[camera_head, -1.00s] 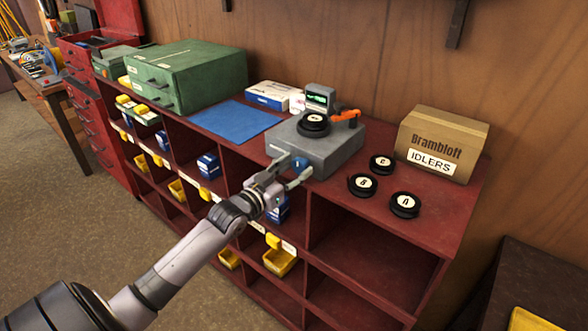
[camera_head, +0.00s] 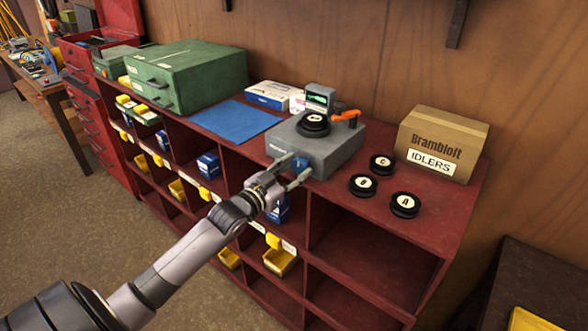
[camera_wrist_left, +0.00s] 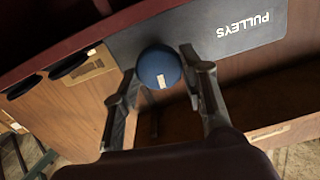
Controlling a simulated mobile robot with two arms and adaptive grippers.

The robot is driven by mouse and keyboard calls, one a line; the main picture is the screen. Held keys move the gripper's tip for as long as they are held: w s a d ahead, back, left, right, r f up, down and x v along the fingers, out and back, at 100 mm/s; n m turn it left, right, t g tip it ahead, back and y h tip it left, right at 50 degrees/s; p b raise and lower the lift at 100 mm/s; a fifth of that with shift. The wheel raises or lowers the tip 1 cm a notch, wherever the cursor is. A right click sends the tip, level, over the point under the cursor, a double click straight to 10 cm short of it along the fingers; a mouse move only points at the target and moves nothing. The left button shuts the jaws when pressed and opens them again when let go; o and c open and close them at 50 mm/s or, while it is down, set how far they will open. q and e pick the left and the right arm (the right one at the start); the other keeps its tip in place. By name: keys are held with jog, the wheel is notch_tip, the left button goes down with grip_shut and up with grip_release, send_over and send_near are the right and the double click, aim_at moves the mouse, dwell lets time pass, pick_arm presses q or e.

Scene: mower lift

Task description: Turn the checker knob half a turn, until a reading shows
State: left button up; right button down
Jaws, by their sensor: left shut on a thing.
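The grey checker (camera_head: 340,151) stands on the red shelf unit with a black pulley (camera_head: 313,124) on top. Its small display (camera_head: 319,98) is lit green, but I cannot read it. The round blue knob (camera_head: 300,163) is on the checker's front face. In the left wrist view the knob (camera_wrist_left: 158,66) shows a white mark at its lower edge. My left gripper (camera_head: 295,172) is at the front face, shut on the knob, with one finger on each side of it. My right gripper is not in view.
Three black lettered pulleys, including one marked A (camera_head: 405,204), lie right of the checker. A cardboard idlers box (camera_head: 441,145) stands behind them. A blue mat (camera_head: 236,122) and green drawer cabinet (camera_head: 188,75) are to the left. Open cubbies lie below the top.

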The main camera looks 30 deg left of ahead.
pick_arm(q)
jog(key=m, duration=0.4)
jog(key=shift+d, duration=0.1)
jog(key=m, duration=0.5)
jog(key=shift+d+f, duration=0.1)
jog(key=m, duration=0.4)
jog(key=shift+f+m, duration=0.1)
jog(key=shift+m, duration=0.2)
jog(key=m+b, duration=0.1)
jog(key=m, duration=0.3)
jog(key=shift+f, duration=0.1)
jog(key=m, duration=0.8)
jog(key=shift+f+m, duration=0.1)
jog(key=shift+m, duration=0.2)
jog(key=m, duration=0.4)
jog(key=shift+a+f+m+p, duration=0.15)
jog(key=shift+m+p, duration=0.25)
jog(key=shift+m, duration=1.8)
